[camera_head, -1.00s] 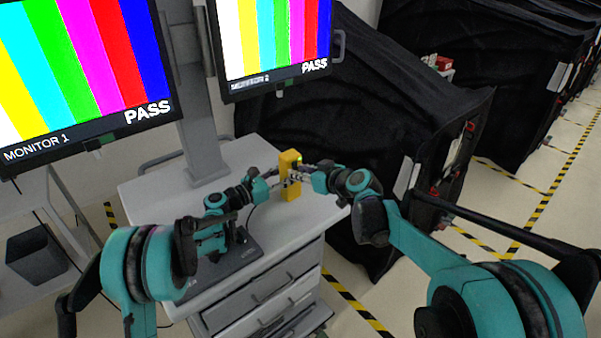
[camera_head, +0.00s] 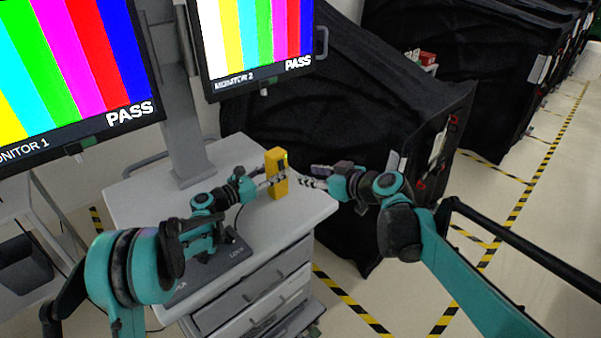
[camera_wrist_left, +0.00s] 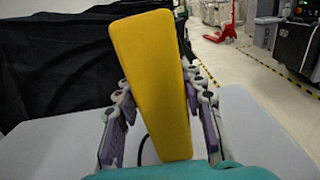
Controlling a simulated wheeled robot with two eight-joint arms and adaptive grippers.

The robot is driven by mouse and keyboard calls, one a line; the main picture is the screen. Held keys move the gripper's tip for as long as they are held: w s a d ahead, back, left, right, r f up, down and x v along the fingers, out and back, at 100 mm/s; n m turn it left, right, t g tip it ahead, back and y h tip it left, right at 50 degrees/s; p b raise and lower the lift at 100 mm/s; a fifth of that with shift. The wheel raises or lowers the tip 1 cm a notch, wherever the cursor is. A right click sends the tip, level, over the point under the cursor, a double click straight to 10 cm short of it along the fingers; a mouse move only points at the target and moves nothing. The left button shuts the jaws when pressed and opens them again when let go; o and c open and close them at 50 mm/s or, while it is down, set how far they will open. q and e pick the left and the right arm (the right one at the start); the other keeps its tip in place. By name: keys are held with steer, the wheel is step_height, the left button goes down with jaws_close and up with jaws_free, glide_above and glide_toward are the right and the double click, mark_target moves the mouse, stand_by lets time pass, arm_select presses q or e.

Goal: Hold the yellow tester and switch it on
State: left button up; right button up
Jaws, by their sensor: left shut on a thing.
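The yellow tester (camera_head: 277,180) stands roughly upright over the right part of the grey cart top. I cannot tell whether its foot touches the top. A small bright green spot shows near the top of its right-facing side. My left gripper (camera_head: 270,181) is shut on it from the left. In the left wrist view the tester (camera_wrist_left: 150,80) sits between the two fingers, its plain yellow back towards the camera; its front is hidden there. My right gripper (camera_head: 303,181) is just right of the tester, apart from it, and holds nothing visible. Its finger opening is unclear.
The grey drawer cart (camera_head: 130,205) carries a monitor post and a dark flat device (camera_head: 215,262). Two monitors (camera_head: 75,70) showing colour bars and PASS stand behind it. A black-covered cart (camera_head: 340,120) is close behind and right. Floor is free at the right.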

steer(key=shift+s+d+r, duration=0.2)
steer(key=shift+s+d, duration=0.05)
steer(key=shift+s, duration=0.1)
arm_select(q)
steer(key=o, duration=1.4)
